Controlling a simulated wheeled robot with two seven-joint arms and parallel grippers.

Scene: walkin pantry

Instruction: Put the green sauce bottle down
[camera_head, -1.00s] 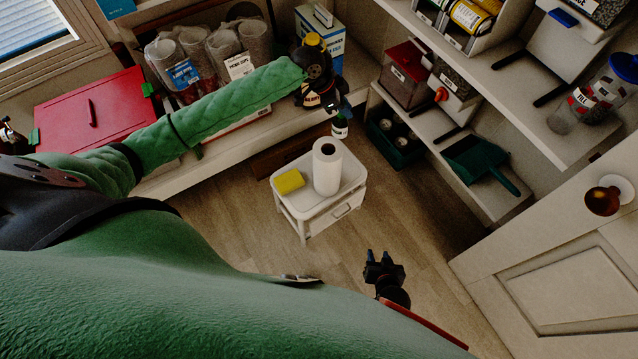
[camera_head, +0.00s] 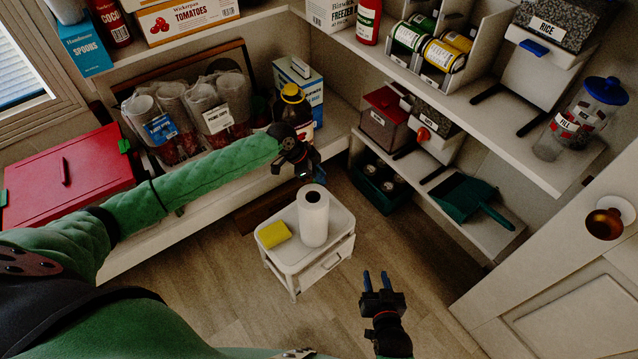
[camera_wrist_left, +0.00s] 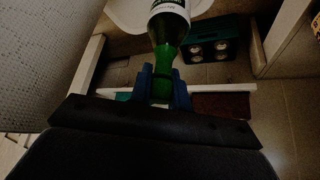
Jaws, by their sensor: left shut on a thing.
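My left gripper (camera_head: 312,170) is shut on the neck of the green sauce bottle (camera_wrist_left: 165,58), seen in the left wrist view. The bottle is green glass with a white label, and its body extends away from the fingers (camera_wrist_left: 164,88). In the head view the bottle is largely hidden behind the gripper, just above and behind the white cart in the picture. I cannot tell whether its base touches anything. My right gripper (camera_head: 376,281) is open and empty, right of the cart and over the floor.
The small white cart (camera_head: 290,262) carries a paper towel roll (camera_head: 313,218) and a yellow sponge (camera_head: 273,234). A dark bottle with a yellow cap (camera_head: 292,97) stands on the shelf behind the left gripper. A green dustpan (camera_head: 463,197) lies on the right lower shelf.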

